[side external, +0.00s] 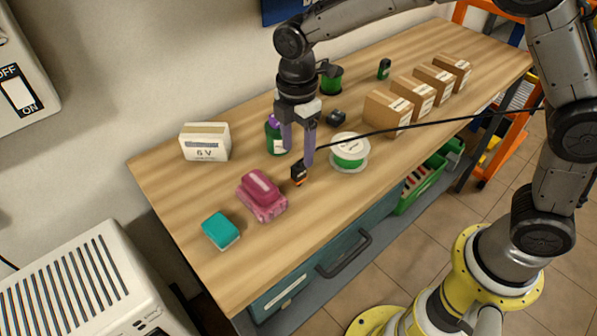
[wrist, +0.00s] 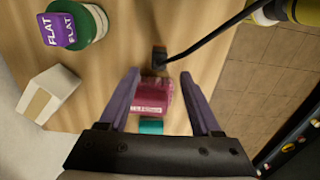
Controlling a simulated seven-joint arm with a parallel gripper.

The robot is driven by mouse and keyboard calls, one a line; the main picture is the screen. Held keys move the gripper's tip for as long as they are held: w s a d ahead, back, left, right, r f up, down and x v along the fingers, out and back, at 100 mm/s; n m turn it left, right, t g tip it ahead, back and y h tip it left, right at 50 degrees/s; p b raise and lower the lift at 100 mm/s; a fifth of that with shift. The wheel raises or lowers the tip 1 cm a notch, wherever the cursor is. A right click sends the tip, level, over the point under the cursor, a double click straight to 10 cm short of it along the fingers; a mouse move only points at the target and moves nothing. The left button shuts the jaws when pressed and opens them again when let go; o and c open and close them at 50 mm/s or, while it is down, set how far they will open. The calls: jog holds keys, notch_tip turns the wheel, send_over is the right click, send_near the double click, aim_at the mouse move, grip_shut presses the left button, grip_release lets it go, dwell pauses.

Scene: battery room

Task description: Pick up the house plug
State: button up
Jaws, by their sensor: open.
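The house plug (side external: 298,172) is a small black block with an orange part and a black cable, on the wooden workbench near its front edge. In the wrist view the plug (wrist: 159,56) shows just beyond the fingertips, roughly centred between them. My gripper (side external: 296,157) has purple fingers pointing down, close above and behind the plug in the side view. The fingers (wrist: 158,75) are spread apart with nothing held between them. I cannot tell the exact gap between fingers and plug.
The black cable (side external: 420,128) runs right across the bench. A magenta pack (side external: 261,195) and a teal block (side external: 220,231) lie to the left. A green-white spool (side external: 349,152), a purple-capped green bottle (side external: 275,136), a 6 V battery (side external: 205,142) and several cardboard boxes (side external: 387,111) stand around.

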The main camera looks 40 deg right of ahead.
aim_at(299, 165)
jog(key=shift+w+d+f, duration=0.1)
jog(key=shift+f, duration=1.6)
jog(key=shift+d+f, duration=0.1)
jog(key=shift+f, duration=1.55)
jog(key=shift+c, duration=0.3)
grip_shut()
